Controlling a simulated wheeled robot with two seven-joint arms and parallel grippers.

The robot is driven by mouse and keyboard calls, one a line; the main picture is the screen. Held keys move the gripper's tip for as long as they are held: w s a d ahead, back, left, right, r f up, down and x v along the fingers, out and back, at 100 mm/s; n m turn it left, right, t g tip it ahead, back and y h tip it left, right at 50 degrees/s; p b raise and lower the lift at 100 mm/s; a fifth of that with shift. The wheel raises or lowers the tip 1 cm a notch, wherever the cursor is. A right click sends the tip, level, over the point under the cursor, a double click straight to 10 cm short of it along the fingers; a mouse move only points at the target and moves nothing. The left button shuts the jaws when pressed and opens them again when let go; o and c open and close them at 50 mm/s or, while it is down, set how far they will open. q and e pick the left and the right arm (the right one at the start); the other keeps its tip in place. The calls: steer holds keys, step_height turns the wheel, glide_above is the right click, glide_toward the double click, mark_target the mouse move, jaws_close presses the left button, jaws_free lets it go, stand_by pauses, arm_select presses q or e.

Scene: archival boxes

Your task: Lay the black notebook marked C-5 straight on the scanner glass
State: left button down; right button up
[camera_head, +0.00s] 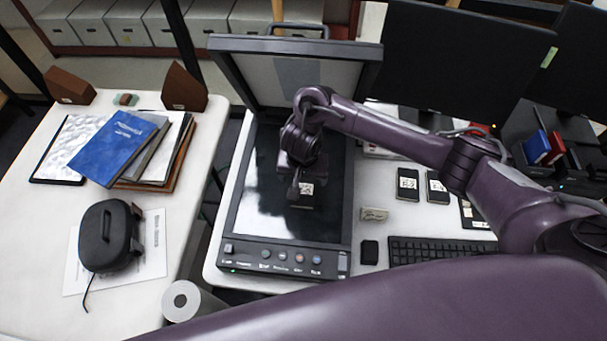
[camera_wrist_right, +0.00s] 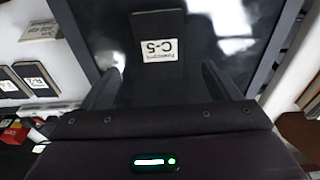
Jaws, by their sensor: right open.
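The black notebook marked C-5 (camera_head: 304,203) lies on the dark scanner glass (camera_head: 268,205), partly hidden in the head view by my right gripper (camera_head: 296,190). Its white C-5 label shows clearly in the right wrist view, where the notebook (camera_wrist_right: 158,25) looks nearly in line with my gripper. My right gripper (camera_wrist_right: 160,78) is open, its two fingers spread wide on either side below the labelled end. The fingers do not touch the notebook in that view. The scanner lid (camera_head: 297,78) stands open behind the glass. My left gripper is not in view.
Other small black notebooks (camera_head: 408,185) lie on the desk right of the scanner, near a keyboard (camera_head: 440,250) and a black mouse (camera_head: 369,252). Dark monitors (camera_head: 460,62) stand behind. A left table holds a blue book (camera_head: 115,147) and a black case (camera_head: 106,236).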

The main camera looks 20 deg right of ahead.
arm_select(q)
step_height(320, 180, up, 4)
steer(key=p, duration=0.3)
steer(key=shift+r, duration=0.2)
arm_select(e)
steer(key=r, duration=0.5)
steer(key=shift+s+a+r, duration=0.15)
steer(key=shift+s+r, duration=0.1)
steer(key=shift+s, duration=0.1)
steer(key=shift+f, duration=0.1)
